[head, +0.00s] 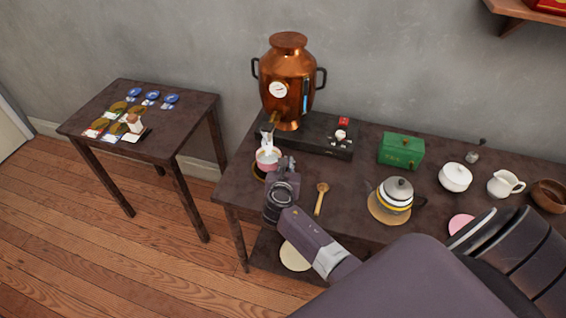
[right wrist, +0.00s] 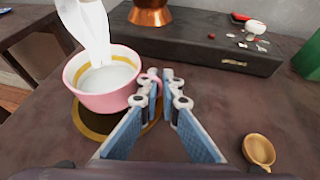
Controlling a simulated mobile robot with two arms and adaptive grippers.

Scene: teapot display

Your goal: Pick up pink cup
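The pink cup (head: 267,158) is at the left end of the long dark table, at a dark round coaster with a gold rim (right wrist: 88,130). A white stream (right wrist: 92,35) runs down into it from above. The cup also shows upright in the right wrist view (right wrist: 103,100), with pale liquid inside. My right gripper (head: 284,164) is at the cup's right side. Its fingertips (right wrist: 161,84) are close together around the cup's small pink handle. I cannot tell whether the cup is clear of the coaster. My left gripper is out of view.
A copper urn (head: 288,80) stands on a dark box (head: 318,140) behind the cup. A wooden spoon (head: 321,198), a teapot (head: 396,197) and a green tin (head: 401,151) are to the right. A smaller table (head: 180,135) stands left, across a gap.

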